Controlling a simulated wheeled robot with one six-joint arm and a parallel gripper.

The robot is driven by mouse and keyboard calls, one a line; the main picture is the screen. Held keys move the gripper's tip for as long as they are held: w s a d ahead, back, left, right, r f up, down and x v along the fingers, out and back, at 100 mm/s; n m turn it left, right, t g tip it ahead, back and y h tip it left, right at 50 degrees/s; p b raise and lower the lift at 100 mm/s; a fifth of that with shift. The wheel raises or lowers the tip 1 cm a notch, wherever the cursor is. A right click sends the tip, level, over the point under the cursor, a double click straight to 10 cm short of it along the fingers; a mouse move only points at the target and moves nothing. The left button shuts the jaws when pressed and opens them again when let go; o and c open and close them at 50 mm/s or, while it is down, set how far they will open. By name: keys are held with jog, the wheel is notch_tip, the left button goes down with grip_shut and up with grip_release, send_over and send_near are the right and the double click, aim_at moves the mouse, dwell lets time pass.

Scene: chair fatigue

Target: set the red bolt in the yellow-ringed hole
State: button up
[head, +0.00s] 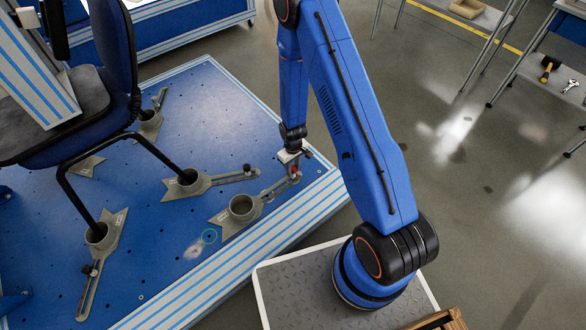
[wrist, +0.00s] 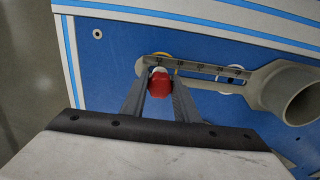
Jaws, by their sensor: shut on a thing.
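My gripper (wrist: 160,92) is shut on the red bolt (wrist: 160,82), whose red head shows between the two fingers in the wrist view. In the head view my gripper (head: 293,168) and a bit of the red bolt (head: 294,169) are over the end of a grey slotted clamp arm. In the wrist view the yellow ring (wrist: 161,55) shows partly at the slot's end, just beyond the bolt. The clamp arm (wrist: 200,67) and the bolt cover much of it. The hole itself is hidden, and I cannot tell whether the bolt's tip touches anything.
The clamp's round cup (head: 242,207) stands empty. The striped plate edge is close by.

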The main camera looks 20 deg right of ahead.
jog(key=shift+f, duration=0.75)
jog(key=o, duration=1.1)
jog(key=shift+c, duration=0.2)
jog(key=shift+r, duration=0.1)
notch_tip(320, 180, up, 17)
jog(key=shift+r, duration=0.15)
